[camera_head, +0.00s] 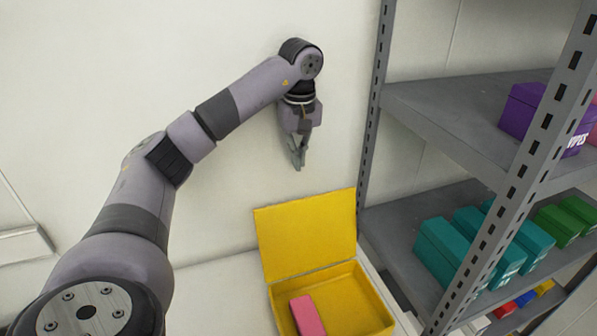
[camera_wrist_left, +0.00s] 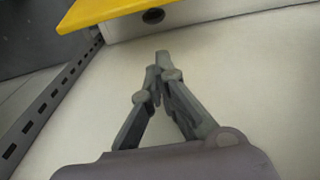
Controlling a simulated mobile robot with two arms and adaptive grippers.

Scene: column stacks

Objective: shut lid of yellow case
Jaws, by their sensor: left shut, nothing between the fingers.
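The yellow case (camera_head: 372,303) stands on a white surface at the lower middle of the head view. Its lid (camera_head: 306,232) is open and stands up at the back, near the wall. A pink block (camera_head: 307,316) lies inside the case. My left gripper (camera_head: 298,167) points down above the lid, apart from it, with its fingers closed and empty. In the left wrist view the closed fingertips (camera_wrist_left: 161,62) show below a yellow edge (camera_wrist_left: 110,8), which looks like part of the case. My right gripper is in neither view.
A grey metal shelf rack (camera_head: 440,120) stands close on the right of the case. It holds teal boxes (camera_head: 447,252), green boxes (camera_head: 557,226) and a purple box (camera_head: 522,108). The white wall (camera_head: 200,50) is behind. The space left of the case looks clear.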

